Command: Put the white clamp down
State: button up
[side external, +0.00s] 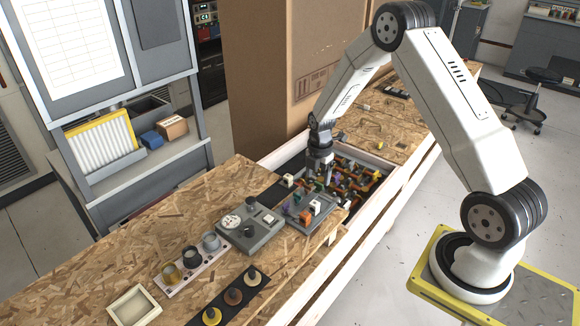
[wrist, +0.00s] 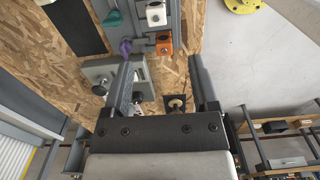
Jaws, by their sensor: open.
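A small white block-like piece with a dark hole, which looks like the white clamp (side external: 315,207), rests on a grey tray (side external: 326,222) beside an orange piece (side external: 305,216). In the wrist view the white clamp (wrist: 156,14) lies near the top edge, beyond my fingertips, with the orange piece (wrist: 163,45) below it. My gripper (side external: 319,181) points down just behind the tray. In the wrist view my gripper (wrist: 160,75) has its two fingers apart, and no held piece shows between them.
A wooden bin of many coloured pieces (side external: 352,180) lies behind the tray. A grey dial box (side external: 262,236) stands left of it. Another small white piece (side external: 287,181) sits on a black strip. A large cardboard box (side external: 255,80) rises behind. Bare board (side external: 130,255) is free at the left.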

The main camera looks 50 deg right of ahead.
jog(key=shift+r, duration=0.4)
jog(key=shift+a+r, duration=0.1)
dwell(0.3)
jog(key=s+a+r+m+t, duration=0.2)
jog(key=s+a+r+m, duration=1)
jog(key=a+m, duration=0.5)
jog(key=s+m, duration=0.1)
jog(key=s, duration=0.1)
jog(key=shift+s+t, duration=0.3)
jog(key=shift+s, duration=0.05)
jog(key=shift+r, duration=0.1)
dwell(0.7)
